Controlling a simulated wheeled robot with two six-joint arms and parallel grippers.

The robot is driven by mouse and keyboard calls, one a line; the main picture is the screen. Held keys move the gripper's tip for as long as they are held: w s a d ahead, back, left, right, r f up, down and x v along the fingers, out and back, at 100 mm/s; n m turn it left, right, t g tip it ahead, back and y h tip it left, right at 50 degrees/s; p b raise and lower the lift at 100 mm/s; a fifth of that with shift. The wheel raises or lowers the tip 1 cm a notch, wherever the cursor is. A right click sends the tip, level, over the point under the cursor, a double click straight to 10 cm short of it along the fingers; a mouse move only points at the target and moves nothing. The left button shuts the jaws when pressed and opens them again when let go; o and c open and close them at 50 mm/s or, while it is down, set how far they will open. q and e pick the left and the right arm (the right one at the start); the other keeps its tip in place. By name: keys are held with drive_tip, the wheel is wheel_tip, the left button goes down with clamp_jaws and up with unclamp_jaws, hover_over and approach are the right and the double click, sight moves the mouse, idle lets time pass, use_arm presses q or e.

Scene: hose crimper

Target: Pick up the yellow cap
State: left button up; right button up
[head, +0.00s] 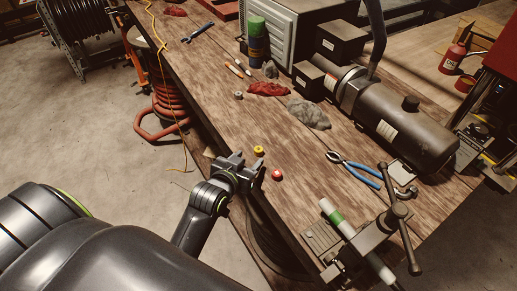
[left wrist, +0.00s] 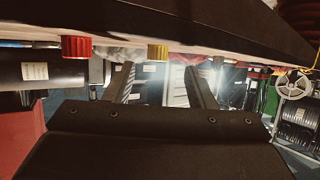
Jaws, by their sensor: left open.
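The small yellow cap (head: 259,151) sits on the wooden workbench near its front edge. My left gripper (head: 250,164) is open and empty at that edge, just short of the yellow cap, with its fingers pointing toward the bench. In the left wrist view the scene looks upside down, and the yellow cap (left wrist: 157,52) lies sideways between the two finger lines (left wrist: 160,82), offset toward the bench surface. I see no contact between the fingers and the cap. My right gripper is not in view.
A red cap (head: 277,175) stands close beside the yellow cap. A vise with a green-banded tube (head: 336,217) is at lower right. Blue pliers (head: 354,168), grey and red rags (head: 309,114) and a dark cylinder machine (head: 405,127) lie farther back. The bench left of the yellow cap is mostly clear.

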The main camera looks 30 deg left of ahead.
sight(256, 153)
use_arm(q)
drive_tip(key=shift+w, duration=0.5)
drive_tip(key=shift+p+x, duration=0.7)
drive_tip(key=shift+x, duration=1.25)
drive_tip(key=shift+d, duration=0.15)
drive_tip(key=shift+c, duration=0.3)
drive_tip(key=c, duration=1)
